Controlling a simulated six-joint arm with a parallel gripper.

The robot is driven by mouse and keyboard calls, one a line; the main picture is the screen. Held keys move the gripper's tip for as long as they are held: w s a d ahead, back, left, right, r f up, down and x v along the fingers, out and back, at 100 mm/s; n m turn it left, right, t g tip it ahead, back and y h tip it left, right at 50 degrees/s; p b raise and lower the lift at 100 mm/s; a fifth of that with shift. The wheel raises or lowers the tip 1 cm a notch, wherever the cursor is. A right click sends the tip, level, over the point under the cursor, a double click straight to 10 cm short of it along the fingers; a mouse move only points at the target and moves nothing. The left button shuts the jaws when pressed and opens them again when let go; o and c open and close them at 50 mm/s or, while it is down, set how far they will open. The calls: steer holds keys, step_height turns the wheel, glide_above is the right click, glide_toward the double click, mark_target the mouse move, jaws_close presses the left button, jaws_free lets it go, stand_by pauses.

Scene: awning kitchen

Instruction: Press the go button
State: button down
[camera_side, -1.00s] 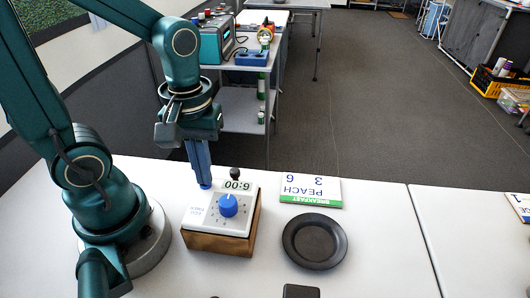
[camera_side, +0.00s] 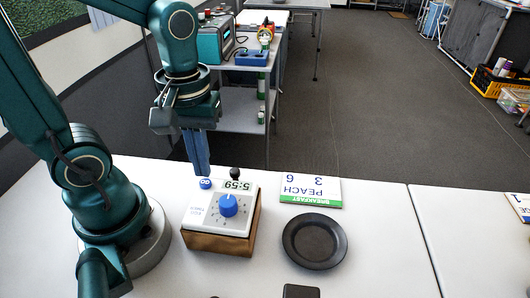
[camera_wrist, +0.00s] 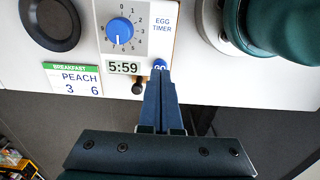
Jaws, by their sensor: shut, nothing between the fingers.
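The egg timer (camera_side: 211,222) is a white box on a wooden base, on the white table in the side view. Its blue round go button (camera_side: 205,183) is at the back left corner of the top, beside a display (camera_side: 237,186) that reads 5:59. A blue dial knob (camera_side: 228,205) sits on the top. My gripper (camera_side: 202,174) is shut and empty, pointing down just above the go button, with a small gap. In the wrist view the fingertips (camera_wrist: 160,74) partly cover the go button (camera_wrist: 159,63).
A small black knob (camera_side: 235,173) stands up behind the display. A breakfast card (camera_side: 311,190) reading PEACH 3 6 and a dark plate (camera_side: 315,241) lie to the right of the timer.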

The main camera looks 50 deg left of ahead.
step_height(320, 180, up, 10)
steer(key=shift+f, duration=0.25)
stand_by(3.8)
steer(key=shift+r, duration=0.2)
stand_by(0.4)
steer(key=m+t, duration=0.6)
steer(key=m, duration=0.3)
glide_above(213, 189)
steer(key=shift+f, duration=2.1)
